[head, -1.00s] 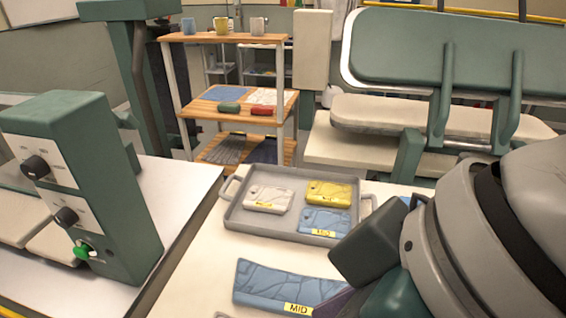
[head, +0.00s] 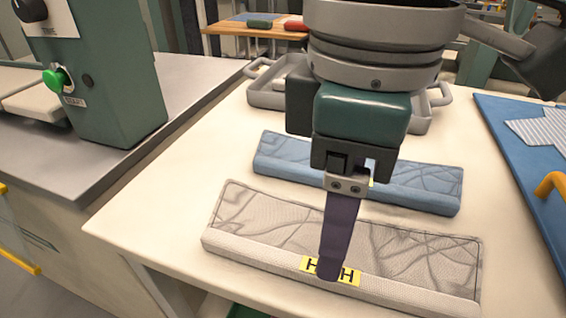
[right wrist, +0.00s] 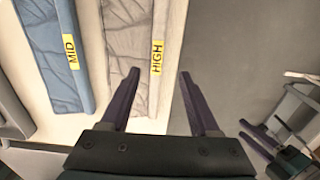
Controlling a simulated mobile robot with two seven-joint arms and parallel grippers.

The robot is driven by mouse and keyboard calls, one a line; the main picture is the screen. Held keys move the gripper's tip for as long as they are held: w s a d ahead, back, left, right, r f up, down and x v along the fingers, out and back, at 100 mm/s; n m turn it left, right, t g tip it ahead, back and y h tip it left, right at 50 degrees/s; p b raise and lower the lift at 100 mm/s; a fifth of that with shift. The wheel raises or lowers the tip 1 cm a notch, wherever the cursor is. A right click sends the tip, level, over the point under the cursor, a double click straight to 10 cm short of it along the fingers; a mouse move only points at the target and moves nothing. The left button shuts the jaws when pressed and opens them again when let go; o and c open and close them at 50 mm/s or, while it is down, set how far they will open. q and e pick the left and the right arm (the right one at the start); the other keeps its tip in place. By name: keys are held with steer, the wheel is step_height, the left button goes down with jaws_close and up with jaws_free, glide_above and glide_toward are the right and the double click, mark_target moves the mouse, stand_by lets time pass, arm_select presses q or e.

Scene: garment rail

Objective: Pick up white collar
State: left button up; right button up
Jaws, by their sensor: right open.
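The white collar (head: 340,245), a long pale textured strip with a yellow HIGH label, lies flat at the table's front edge in the head view. It also shows in the right wrist view (right wrist: 145,30). My right gripper (head: 332,272) points down over the collar, its near finger covering part of the label; the other finger is hidden there. In the right wrist view its two purple fingers (right wrist: 158,74) are apart with nothing gripped, one towards each long side of the collar. My left gripper (right wrist: 260,140) shows small at lower right in that view, fingers apart and empty.
A blue collar (head: 280,155) labelled MID (right wrist: 70,50) lies just behind the white one. A grey tray (head: 265,95) stands farther back. A blue board (head: 515,170) with a striped cloth lies at right. A green machine (head: 110,80) stands left. The table's left front is bare.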

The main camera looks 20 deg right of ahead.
steer(key=f, duration=0.3)
steer(key=f+b, duration=0.1)
steer(key=f, duration=0.3)
steer(key=shift+w+d, duration=0.15)
steer(key=shift+d, duration=0.05)
steer(key=shift+c, duration=0.3)
jaws_close()
